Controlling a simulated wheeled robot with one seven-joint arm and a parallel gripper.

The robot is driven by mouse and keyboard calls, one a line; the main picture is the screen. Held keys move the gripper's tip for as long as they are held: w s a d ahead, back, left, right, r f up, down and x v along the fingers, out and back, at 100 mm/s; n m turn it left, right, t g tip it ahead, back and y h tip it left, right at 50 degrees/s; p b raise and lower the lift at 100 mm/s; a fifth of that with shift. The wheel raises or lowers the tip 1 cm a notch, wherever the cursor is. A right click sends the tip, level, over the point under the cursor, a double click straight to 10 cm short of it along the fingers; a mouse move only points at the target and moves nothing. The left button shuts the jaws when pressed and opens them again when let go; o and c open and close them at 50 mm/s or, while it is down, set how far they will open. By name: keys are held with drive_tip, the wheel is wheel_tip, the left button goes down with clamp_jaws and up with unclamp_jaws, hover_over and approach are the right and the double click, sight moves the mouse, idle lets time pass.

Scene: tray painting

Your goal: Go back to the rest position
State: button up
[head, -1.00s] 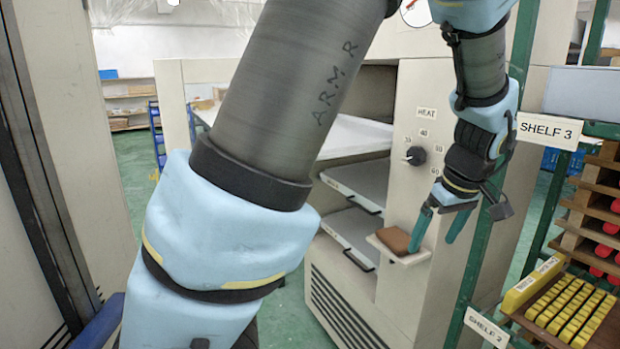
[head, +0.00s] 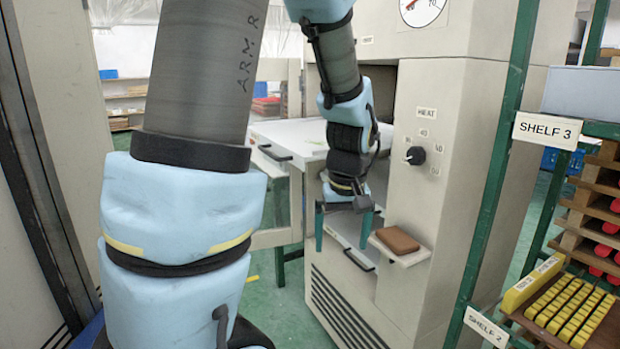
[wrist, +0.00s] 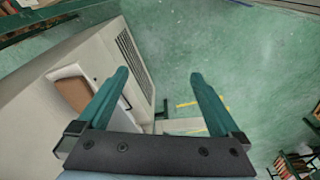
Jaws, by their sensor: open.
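My gripper (head: 343,232) is in the head view at the middle, in front of the oven's open side and left of a small ledge. Its two teal fingers point down, apart, with nothing between them. In the wrist view my gripper (wrist: 158,85) is also open and empty, above the green floor. My arm crosses the left and upper middle of the head view.
A beige oven (head: 450,130) with a heat knob (head: 415,156) stands close behind my gripper. A brown block (head: 397,240) lies on its ledge (head: 415,256). A green-framed rack (head: 500,150) with yellow pieces (head: 570,310) stands right. Green floor (wrist: 230,60) is open below.

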drive_tip(key=s+a+f+m, duration=0.1)
drive_tip(key=s+a, duration=0.3)
drive_tip(key=a, duration=0.9)
drive_tip(key=shift+s+m, duration=0.2)
drive_tip(key=shift+m, duration=0.5)
